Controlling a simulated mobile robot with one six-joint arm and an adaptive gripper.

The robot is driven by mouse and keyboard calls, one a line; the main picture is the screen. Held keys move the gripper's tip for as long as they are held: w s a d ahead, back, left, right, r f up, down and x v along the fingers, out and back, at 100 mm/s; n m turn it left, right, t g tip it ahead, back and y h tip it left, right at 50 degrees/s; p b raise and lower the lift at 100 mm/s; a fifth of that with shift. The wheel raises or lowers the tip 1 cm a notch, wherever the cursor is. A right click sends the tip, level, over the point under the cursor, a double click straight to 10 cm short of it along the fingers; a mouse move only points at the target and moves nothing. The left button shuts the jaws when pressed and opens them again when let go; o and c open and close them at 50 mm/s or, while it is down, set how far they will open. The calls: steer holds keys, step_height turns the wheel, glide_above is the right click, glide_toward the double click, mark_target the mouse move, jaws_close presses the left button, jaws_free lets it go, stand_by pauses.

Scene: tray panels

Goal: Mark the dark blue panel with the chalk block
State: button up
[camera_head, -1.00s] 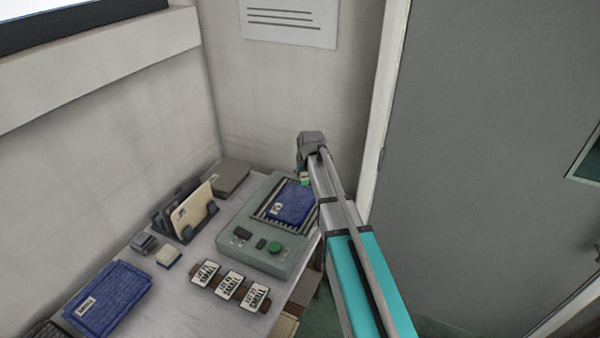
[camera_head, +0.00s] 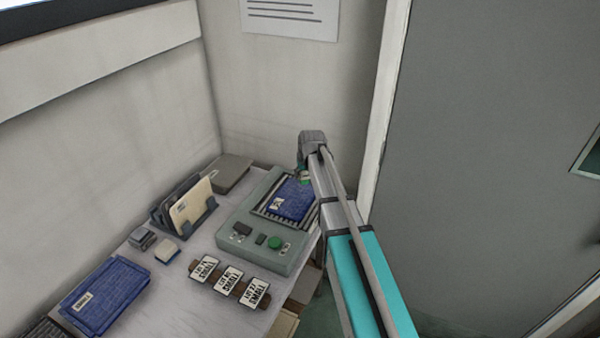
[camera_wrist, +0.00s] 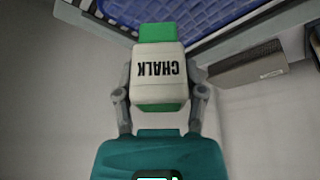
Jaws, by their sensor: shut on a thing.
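My gripper (camera_wrist: 160,85) is shut on the chalk block (camera_wrist: 158,70), a green block with a white sleeve reading CHALK. In the head view, my gripper (camera_head: 304,178) is at the far right edge of the dark blue panel (camera_head: 291,201), and the arm partly hides it. That panel lies on the slatted top of a grey-green machine and bears a small pale label. In the wrist view, blue surface (camera_wrist: 200,18) shows beyond the block's far end. I cannot tell whether the block touches it.
The grey-green machine (camera_head: 262,252) has a green button at its front. Several labelled cards (camera_head: 227,279) lie before it. A file holder (camera_head: 180,210) stands to its left, and another blue panel stack (camera_head: 105,297) lies at the front left. The wall is close behind.

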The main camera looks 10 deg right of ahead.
mark_target(303, 182)
steer(key=shift+f+b, duration=1.6)
steer(key=shift+f, duration=0.3)
steer(key=shift+s+f+b, duration=0.1)
steer(key=shift+f+b, duration=0.45)
stand_by(1.5)
steer(key=shift+r, duration=0.2)
steer(key=shift+r+p, duration=3.35)
steer(key=shift+p, duration=0.2)
